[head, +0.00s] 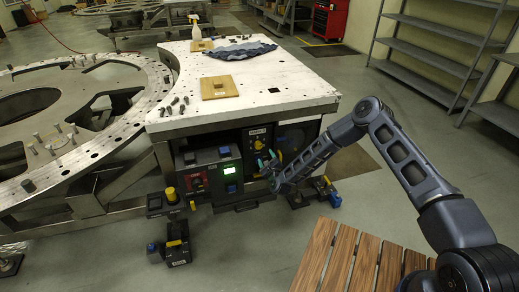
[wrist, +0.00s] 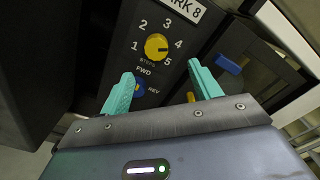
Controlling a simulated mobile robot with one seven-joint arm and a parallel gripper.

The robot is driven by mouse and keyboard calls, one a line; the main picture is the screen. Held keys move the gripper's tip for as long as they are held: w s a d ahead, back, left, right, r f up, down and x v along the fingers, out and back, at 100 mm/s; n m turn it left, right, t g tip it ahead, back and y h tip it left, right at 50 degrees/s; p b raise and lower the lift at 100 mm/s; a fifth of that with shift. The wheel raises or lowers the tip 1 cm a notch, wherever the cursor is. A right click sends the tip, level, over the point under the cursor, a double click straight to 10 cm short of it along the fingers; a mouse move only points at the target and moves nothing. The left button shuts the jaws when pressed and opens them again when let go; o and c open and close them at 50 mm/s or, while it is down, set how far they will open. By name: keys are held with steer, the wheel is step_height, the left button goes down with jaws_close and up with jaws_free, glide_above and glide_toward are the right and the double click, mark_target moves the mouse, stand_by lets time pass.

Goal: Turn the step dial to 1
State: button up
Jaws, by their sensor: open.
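The step dial (wrist: 156,46) is a round yellow knob on a dark panel, with the numbers 1 to 5 printed around it. A small dark mark on the knob points to the right, roughly toward 4 or 5; I cannot tell which exactly. The dial also shows small in the head view (head: 259,145). My gripper (wrist: 160,72) is open, its two teal fingers apart and empty. They lie just below the dial in the wrist view, one to each side, not touching it. In the head view my gripper (head: 268,168) is in front of the panel's lower part.
A blue FWD/REV knob (wrist: 139,87) sits below the dial, close to the left finger. A blue handle (wrist: 228,65) is on the box to the right. A white-topped table (head: 250,85) overhangs the panels. A green-screened box (head: 226,172) stands left of my gripper.

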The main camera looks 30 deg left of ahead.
mark_target(259, 147)
steer(key=shift+m, duration=0.3)
steer(key=x, duration=1)
steer(key=shift+a+f, duration=0.3)
steer(key=c, duration=1)
